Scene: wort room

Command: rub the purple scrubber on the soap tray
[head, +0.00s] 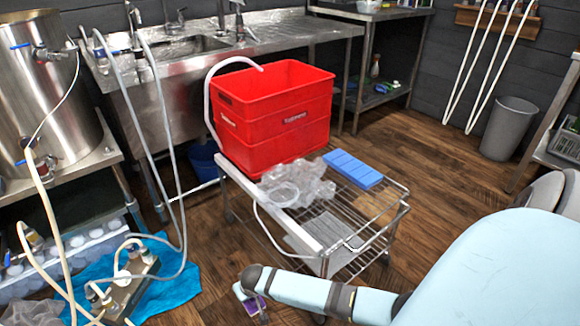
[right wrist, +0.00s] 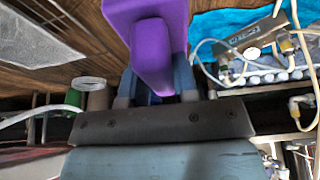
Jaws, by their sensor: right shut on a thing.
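My right gripper (head: 249,296) is at the bottom middle of the head view, shut on the purple scrubber (head: 261,304). In the right wrist view the purple scrubber (right wrist: 150,45) stands between the two fingers (right wrist: 155,85) and extends beyond them. In the head view it is in front of the wire cart, apart from it and small. A flat blue segmented block (head: 352,169) lies on the right part of the cart's top; I cannot tell whether this is the soap tray. No other clear soap tray shows. My left gripper is not in view.
The wire cart (head: 345,262) carries a red crate (head: 275,110) and crumpled clear plastic (head: 297,184) with a hose. A blue cloth (head: 180,290) and a pump with hoses (head: 128,285) lie at the left. Wooden floor (head: 440,160) is open right of the cart.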

